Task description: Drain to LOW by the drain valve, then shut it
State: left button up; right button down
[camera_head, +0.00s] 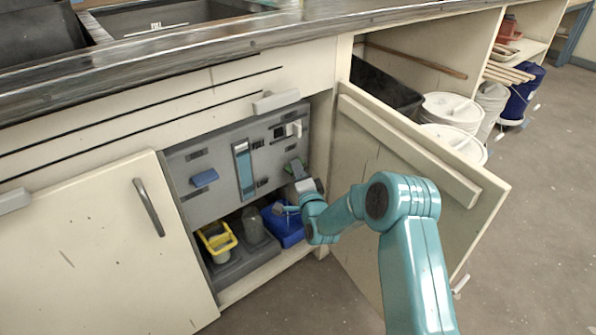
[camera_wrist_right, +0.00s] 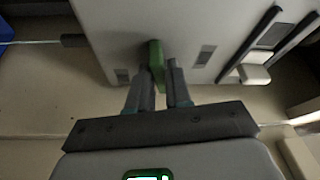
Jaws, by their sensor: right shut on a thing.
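The green handle (camera_head: 293,168) sits on the lower right of the grey panel (camera_head: 215,156) inside the open cabinet. My right gripper (camera_head: 296,180) reaches it from the right. In the right wrist view, the gripper (camera_wrist_right: 157,82) is shut on the green handle (camera_wrist_right: 155,60), which stands between its two fingers. A vertical sight gauge (camera_head: 243,170) with blue liquid is in the panel's middle. Small marks stand beside it near its top and its lower part. The exact level is too small to read. My left gripper is not in view.
A blue handle (camera_head: 204,178) is on the panel's left and a white switch (camera_head: 294,129) at its upper right. Below are a yellow basket (camera_head: 217,240) and a blue bin (camera_head: 283,228). The open right door (camera_head: 415,165) stands beside my arm; white buckets (camera_head: 452,112) are behind it.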

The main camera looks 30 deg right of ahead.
jog(key=shift+d+f+n+t+y, duration=0.1)
jog(key=shift+n+t+y, duration=0.85)
jog(key=shift+n, duration=2.3)
jog(key=shift+d+f+n+t+y, duration=0.15)
jog(key=shift+n+t+y, duration=0.3)
jog(key=shift+n+y, duration=1.95)
jog(key=shift+d+r+n+t+y, duration=0.2)
jog(key=shift+n+t, duration=0.5)
jog(key=shift+n, duration=3.45)
jog(key=shift+a+f+y, duration=0.1)
jog(key=shift+f+y, duration=0.05)
jog(key=shift+y, duration=0.1)
jog(key=c, duration=1.1)
grip_release()
jog(key=shift+c, duration=0.2)
